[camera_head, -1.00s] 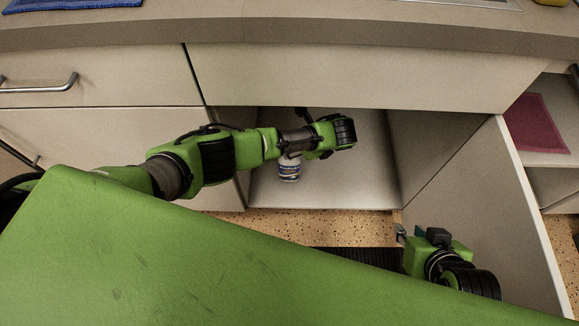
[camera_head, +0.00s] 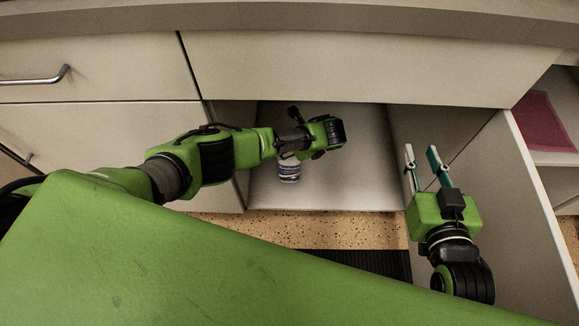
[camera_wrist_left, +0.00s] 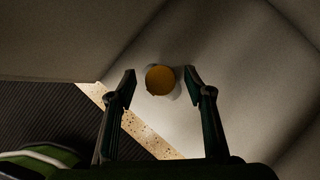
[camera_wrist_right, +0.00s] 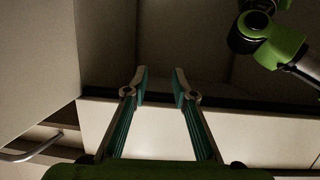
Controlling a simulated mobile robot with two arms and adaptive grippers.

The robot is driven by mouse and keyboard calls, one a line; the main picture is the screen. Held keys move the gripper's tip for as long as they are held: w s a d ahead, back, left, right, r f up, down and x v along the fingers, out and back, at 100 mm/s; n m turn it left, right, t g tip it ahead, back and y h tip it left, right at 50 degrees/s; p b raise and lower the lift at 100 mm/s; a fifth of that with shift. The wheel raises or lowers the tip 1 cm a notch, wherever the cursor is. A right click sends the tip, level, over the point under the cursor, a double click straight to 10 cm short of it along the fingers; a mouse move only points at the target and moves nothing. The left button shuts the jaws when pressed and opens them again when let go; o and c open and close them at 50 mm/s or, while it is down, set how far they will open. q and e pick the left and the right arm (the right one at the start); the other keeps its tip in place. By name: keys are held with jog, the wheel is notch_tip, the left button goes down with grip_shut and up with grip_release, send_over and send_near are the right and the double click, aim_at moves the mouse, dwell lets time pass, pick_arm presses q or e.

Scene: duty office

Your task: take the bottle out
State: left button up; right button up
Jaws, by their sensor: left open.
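A small white bottle (camera_head: 289,170) with a blue label stands upright on the floor of the open cabinet (camera_head: 335,185). Its yellow-orange cap (camera_wrist_left: 160,80) shows in the left wrist view, seen from above. My left gripper (camera_wrist_left: 160,84) is open, with one fingertip on either side of the cap in that view; I cannot tell whether they touch it. In the head view my left arm hides the top of the bottle and most of the left gripper. My right gripper (camera_head: 421,150) is open and empty, in front of the cabinet's right side, near the open door.
The open cabinet door (camera_head: 535,215) stands to the right of my right gripper. A drawer with a metal handle (camera_head: 35,78) is at the left. The countertop (camera_head: 300,22) runs above the cabinet. A red cloth (camera_head: 545,122) lies in the compartment at the far right.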

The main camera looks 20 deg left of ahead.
pick_arm(q)
jog(key=shift+w+a+f, duration=0.15)
jog(key=shift+a+f, duration=0.15)
jog(key=shift+f, duration=0.2)
grip_shut()
jog(key=shift+w, duration=0.1)
pick_arm(e)
jog(key=r, duration=0.1)
jog(key=r+t, duration=0.1)
jog(key=r, duration=0.1)
jog(key=shift+w+a+r+t+y, duration=0.15)
jog(key=shift+w+a+t+y, duration=0.15)
jog(key=shift+w+a+t, duration=0.1)
pick_arm(q)
jog(key=shift+r, duration=0.1)
